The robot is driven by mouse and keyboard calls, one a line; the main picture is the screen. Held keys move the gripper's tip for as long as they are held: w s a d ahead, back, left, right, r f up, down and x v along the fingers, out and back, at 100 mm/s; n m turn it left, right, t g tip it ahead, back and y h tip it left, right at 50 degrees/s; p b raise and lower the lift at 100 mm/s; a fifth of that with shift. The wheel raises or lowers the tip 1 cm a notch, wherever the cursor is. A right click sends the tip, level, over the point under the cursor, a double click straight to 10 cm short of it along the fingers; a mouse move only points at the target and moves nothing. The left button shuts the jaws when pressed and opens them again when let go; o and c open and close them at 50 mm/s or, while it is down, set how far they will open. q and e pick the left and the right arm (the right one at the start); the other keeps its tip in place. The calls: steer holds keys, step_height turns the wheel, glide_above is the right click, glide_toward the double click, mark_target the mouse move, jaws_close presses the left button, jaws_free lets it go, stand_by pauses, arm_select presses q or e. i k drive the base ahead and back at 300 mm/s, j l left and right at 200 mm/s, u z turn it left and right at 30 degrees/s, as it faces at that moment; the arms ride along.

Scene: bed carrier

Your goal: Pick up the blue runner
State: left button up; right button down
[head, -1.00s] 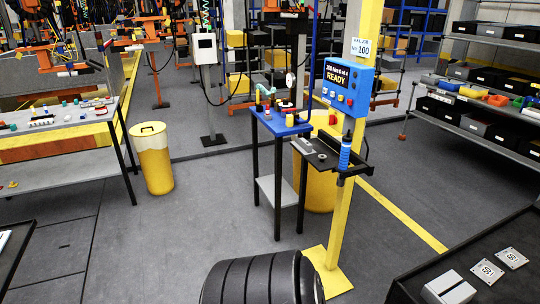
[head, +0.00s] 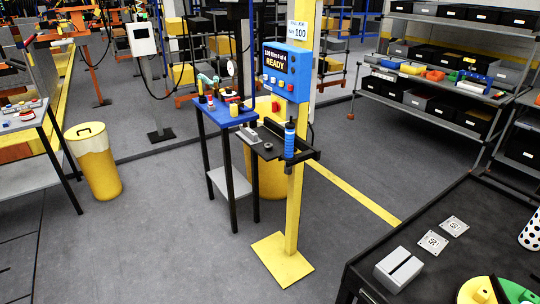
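The blue runner (head: 289,141) is an upright tool with a blue ribbed body and a black top. It sits at the black holder arm (head: 303,158) on the front of the yellow post (head: 294,205), under a blue control box (head: 287,72) whose screen reads READY. Neither of my grippers is in the head view, and nothing is seen touching the runner.
A blue-topped stand (head: 220,112) is left of the post, with a yellow bin (head: 94,162) further left. The post has a yellow base plate (head: 282,260). A black table (head: 460,205) with plates and a grey block fills the lower right. Grey floor is open in front.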

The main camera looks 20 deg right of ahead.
mark_target(288, 156)
steer(key=z, duration=0.85)
